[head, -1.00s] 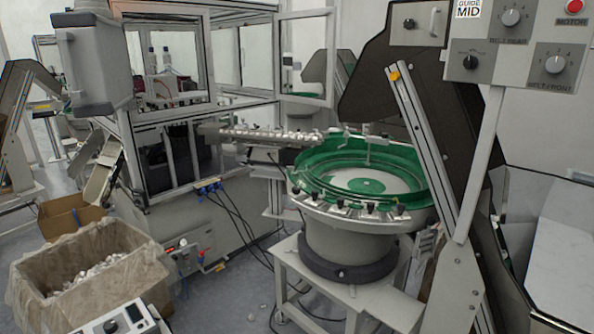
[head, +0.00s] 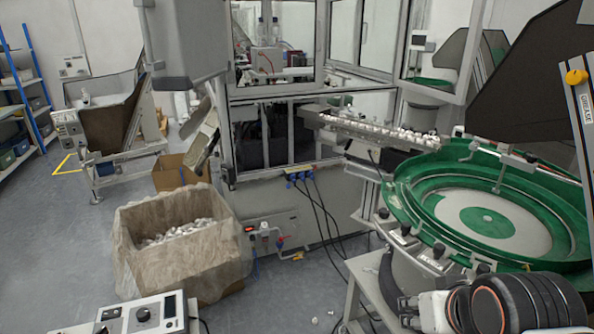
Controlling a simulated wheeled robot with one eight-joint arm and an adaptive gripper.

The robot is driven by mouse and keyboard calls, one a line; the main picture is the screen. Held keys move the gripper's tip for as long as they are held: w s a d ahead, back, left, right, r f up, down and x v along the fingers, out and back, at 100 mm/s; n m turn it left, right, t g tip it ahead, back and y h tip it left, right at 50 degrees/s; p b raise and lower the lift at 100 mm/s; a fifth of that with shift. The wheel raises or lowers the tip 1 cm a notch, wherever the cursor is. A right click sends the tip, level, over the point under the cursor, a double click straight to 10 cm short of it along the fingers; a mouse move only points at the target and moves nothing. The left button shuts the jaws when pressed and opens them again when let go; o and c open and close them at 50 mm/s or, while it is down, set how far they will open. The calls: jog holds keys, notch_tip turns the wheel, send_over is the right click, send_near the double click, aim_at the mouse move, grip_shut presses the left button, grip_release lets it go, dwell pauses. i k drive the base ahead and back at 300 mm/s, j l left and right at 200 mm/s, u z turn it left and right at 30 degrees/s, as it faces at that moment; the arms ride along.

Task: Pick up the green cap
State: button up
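I cannot make out a separate green cap in this view. The green bowl feeder (head: 420,183) stands at the right, with a pale floor and a green disc (head: 487,222) at its centre. Small pale pieces line the feed track (head: 372,130) that runs left from the bowl. Part of my arm, black and grey with an orange ring, shows at the bottom right in front of the bowl. My gripper's fingers cannot be made out.
A lined bin (head: 180,262) of pale pieces stands left of centre, before a cardboard box (head: 178,172). A control box (head: 140,318) is at the bottom left. A glazed machine cabinet (head: 285,150) fills the middle. Small white pieces (head: 330,314) lie on the floor. Open floor lies left.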

aim_at(391, 187)
jog(key=i+j+u, duration=0.2)
jog(key=i, duration=0.65)
jog(key=i+j+u, duration=0.25)
jog(key=i, duration=0.6)
jog(key=k+l, duration=0.05)
